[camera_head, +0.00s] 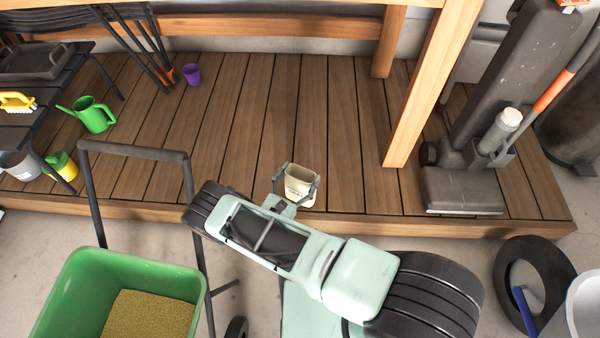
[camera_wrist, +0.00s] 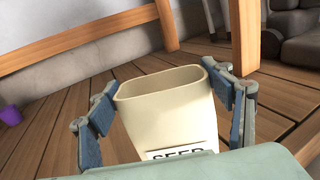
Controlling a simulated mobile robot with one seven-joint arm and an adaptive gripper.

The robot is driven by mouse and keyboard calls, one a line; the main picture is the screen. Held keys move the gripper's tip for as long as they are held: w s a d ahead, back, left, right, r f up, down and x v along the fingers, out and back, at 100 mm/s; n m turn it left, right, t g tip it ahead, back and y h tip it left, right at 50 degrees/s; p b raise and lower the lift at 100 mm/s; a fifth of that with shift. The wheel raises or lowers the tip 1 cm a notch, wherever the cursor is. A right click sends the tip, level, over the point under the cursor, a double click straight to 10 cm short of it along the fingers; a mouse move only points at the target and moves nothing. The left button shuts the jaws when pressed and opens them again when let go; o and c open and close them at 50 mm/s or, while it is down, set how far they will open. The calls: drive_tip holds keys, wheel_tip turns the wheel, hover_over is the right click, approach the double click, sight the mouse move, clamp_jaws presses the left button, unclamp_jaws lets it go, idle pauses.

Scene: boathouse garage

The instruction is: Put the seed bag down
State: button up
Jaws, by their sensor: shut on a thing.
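In the wrist view the seed bag (camera_wrist: 165,105) stands upright between the fingers, with the letters "SEED" partly cut off at the bottom. My gripper (camera_head: 297,186) is shut on it, one finger pad on each side; the pads also show in the wrist view (camera_wrist: 166,112). The bag is over the front part of the wooden deck (camera_head: 270,120). Its base is hidden in the wrist view, and I cannot tell whether it touches the boards.
Wooden posts (camera_head: 420,95) and a vacuum cleaner (camera_head: 475,150) stand at the right. A purple cup (camera_head: 192,75) and a green watering can (camera_head: 92,114) are at the left. A green cart (camera_head: 75,290) and a tyre (camera_head: 535,275) are on the floor. The deck's middle is clear.

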drive_tip(key=shift+f, duration=0.1)
idle(0.3)
drive_tip(key=shift+f, duration=0.9)
drive_tip(key=o, duration=1.8)
drive_tip(key=v, duration=0.7)
drive_tip(key=shift+s+a, duration=0.2)
